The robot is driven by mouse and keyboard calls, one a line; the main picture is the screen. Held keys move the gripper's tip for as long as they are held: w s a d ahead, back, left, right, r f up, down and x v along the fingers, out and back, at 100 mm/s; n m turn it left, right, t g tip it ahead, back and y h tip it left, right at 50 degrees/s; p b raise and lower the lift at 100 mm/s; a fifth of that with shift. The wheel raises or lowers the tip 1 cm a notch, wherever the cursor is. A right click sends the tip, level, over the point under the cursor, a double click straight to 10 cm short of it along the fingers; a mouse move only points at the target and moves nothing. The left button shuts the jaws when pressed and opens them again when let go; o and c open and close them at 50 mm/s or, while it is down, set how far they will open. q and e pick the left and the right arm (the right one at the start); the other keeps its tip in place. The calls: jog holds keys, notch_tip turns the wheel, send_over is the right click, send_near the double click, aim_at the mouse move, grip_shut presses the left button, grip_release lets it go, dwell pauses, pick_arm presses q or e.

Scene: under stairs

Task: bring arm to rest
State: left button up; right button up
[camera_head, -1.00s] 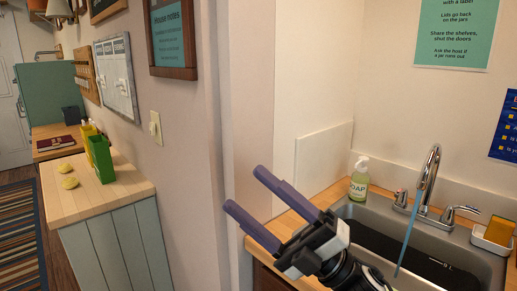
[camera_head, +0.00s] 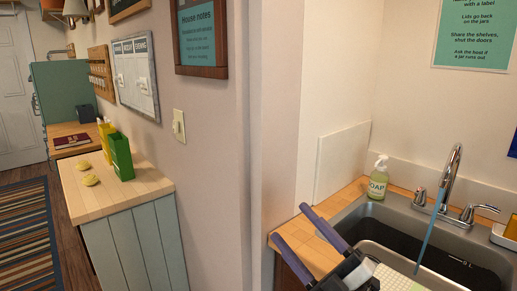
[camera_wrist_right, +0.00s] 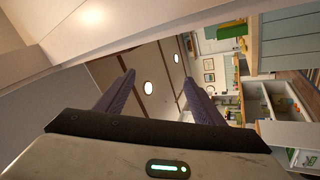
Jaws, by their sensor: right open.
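My right gripper (camera_head: 294,232) is at the lower middle of the head view, in front of the wooden counter edge beside the sink. Its two purple fingers stand apart with nothing between them. In the right wrist view the same open fingers (camera_wrist_right: 155,92) point away toward a tilted view of the ceiling and room. My left gripper is in neither view.
Beyond is a cabinet (camera_head: 130,246) with a green box (camera_head: 121,157). Striped rug (camera_head: 28,240) lies far left.

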jog(key=s+d+f+m+g+h, duration=0.1)
jog(key=s+d+f+m+h, duration=0.15)
jog(key=f+m+h, duration=0.4)
jog(key=s+d+f+m+h, duration=0.1)
jog(key=s+d+f+m, duration=0.15)
jog(key=f, duration=0.65)
jog(key=s+d+f+m+g+h, duration=0.1)
jog(key=s+f+m+h, duration=0.35)
jog(key=f, duration=0.35)
jog(key=s+d+f+m+g+h, duration=0.1)
jog(key=s+f+m+g, duration=0.5)
jog(key=s+f, duration=1)
jog(key=s+d, duration=0.1)
jog(key=s, duration=0.1)
jog(key=shift+s+d+g+h, duration=0.3)
jog(key=shift+d+g, duration=0.1)
